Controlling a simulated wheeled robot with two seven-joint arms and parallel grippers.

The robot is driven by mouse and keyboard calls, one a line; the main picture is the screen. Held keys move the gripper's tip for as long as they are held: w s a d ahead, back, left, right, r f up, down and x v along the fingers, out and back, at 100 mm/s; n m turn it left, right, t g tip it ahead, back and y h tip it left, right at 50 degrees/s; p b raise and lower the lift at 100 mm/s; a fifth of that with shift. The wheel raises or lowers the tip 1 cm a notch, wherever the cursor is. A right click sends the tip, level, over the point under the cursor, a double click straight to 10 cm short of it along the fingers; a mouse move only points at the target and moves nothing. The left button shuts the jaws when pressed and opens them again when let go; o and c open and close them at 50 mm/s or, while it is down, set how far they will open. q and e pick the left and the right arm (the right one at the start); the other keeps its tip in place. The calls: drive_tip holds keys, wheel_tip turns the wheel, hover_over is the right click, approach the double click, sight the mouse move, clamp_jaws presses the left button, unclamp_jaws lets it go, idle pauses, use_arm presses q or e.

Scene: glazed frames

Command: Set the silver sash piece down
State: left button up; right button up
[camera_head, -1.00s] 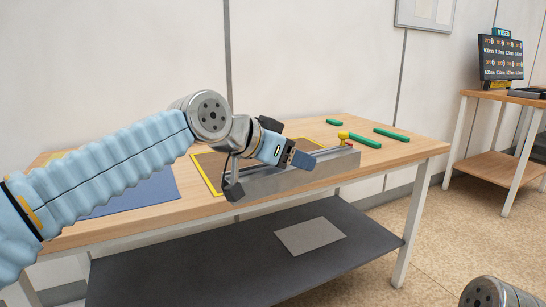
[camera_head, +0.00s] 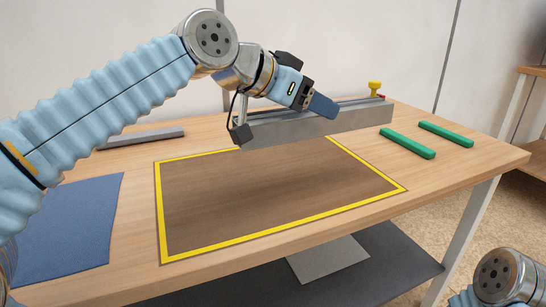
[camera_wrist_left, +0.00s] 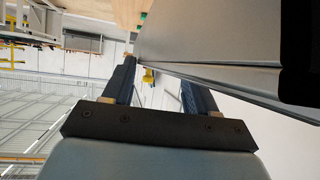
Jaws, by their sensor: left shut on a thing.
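The silver sash piece (camera_head: 310,123) is a long grey bar with a grooved top. In the head view it lies across the far edge of a yellow-outlined area (camera_head: 270,195) and hides part of that edge. My left gripper (camera_head: 321,104) is shut on the bar near its middle. In the left wrist view the bar (camera_wrist_left: 215,50) runs past the dark fingers (camera_wrist_left: 158,78). I cannot tell whether its underside touches the table. My right gripper is out of view; only part of my right arm shows at bottom right.
Another grey bar (camera_head: 145,138) lies at the back left of the table (camera_head: 440,180). A blue mat (camera_head: 70,230) lies at the left. Two green strips (camera_head: 407,143) (camera_head: 446,134) lie at the right. A yellow knob (camera_head: 375,86) shows beyond the bar's right end. The outlined area's interior is clear.

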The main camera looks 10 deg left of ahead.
use_arm(q)
drive_tip(key=w+a+f, duration=0.2)
drive_tip(key=a+f, duration=0.1)
drive_tip(key=w+a+f+b, duration=0.1)
drive_tip(key=w+a+f, duration=0.1)
drive_tip(key=a+f, duration=0.1)
drive_tip(key=w+a+f+b, duration=0.1)
drive_tip(key=w+a+f, duration=0.2)
drive_tip(key=a, duration=0.2)
drive_tip(key=shift+w+a+f+b, duration=0.15)
drive_tip(key=shift+f+b, duration=0.1)
drive_tip(key=shift+f, duration=0.7)
drive_tip(key=shift+w+a+f+b, duration=0.15)
drive_tip(key=shift+f+b, duration=0.1)
drive_tip(key=shift+f, duration=0.7)
drive_tip(key=o, duration=1.4)
drive_tip(key=shift+s, duration=0.1)
drive_tip(key=v, duration=1.2)
